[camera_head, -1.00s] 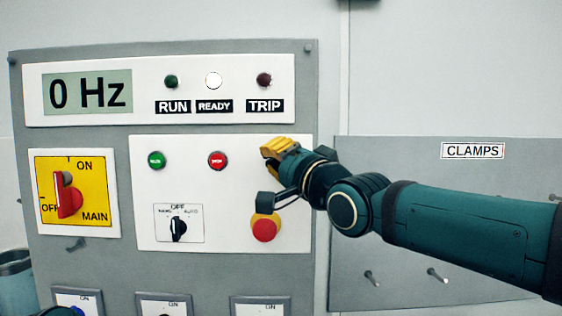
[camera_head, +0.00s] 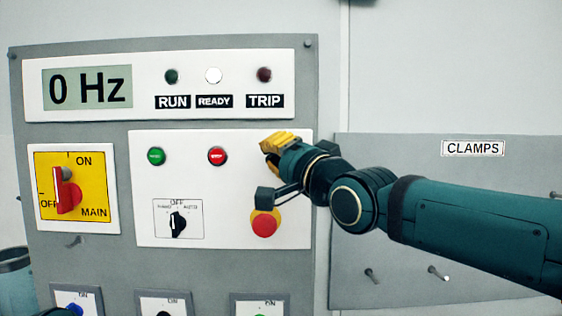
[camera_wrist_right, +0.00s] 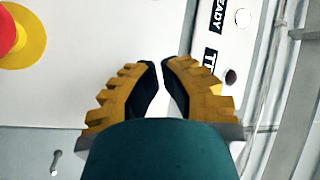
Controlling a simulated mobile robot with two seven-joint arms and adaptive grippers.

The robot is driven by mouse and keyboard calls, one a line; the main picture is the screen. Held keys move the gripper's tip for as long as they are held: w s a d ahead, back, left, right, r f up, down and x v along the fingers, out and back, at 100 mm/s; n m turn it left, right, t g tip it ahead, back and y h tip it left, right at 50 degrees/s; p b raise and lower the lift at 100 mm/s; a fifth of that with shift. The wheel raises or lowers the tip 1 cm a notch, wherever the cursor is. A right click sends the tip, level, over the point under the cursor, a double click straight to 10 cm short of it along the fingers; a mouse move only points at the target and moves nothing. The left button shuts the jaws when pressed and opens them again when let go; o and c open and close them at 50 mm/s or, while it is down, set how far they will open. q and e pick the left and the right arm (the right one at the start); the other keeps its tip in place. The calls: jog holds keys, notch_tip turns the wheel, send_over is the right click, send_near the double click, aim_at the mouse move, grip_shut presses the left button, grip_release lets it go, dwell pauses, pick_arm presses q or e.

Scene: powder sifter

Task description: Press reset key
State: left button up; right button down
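No key marked reset shows in the head view; my right gripper covers part of the white control plate (camera_head: 145,215), and what lies behind it is hidden. My right gripper (camera_head: 270,149) is in front of the plate's upper right part, right of the red button (camera_head: 217,156) and below the TRIP label (camera_head: 265,101). In the right wrist view, the yellow fingers of this gripper (camera_wrist_right: 161,64) have their tips almost together, with only a thin gap and nothing held. I cannot tell whether it touches the panel. My left gripper is not in view.
A green button (camera_head: 156,156), a black selector (camera_head: 177,224) and a red mushroom button (camera_head: 264,224) on yellow are on the plate. A red MAIN switch (camera_head: 67,192) is at left. The display (camera_head: 87,88) reads 0 Hz. Pegs stick out below the CLAMPS label (camera_head: 473,149).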

jog(key=s+b, duration=0.3)
jog(key=s, duration=0.2)
dwell(0.6)
dwell(0.5)
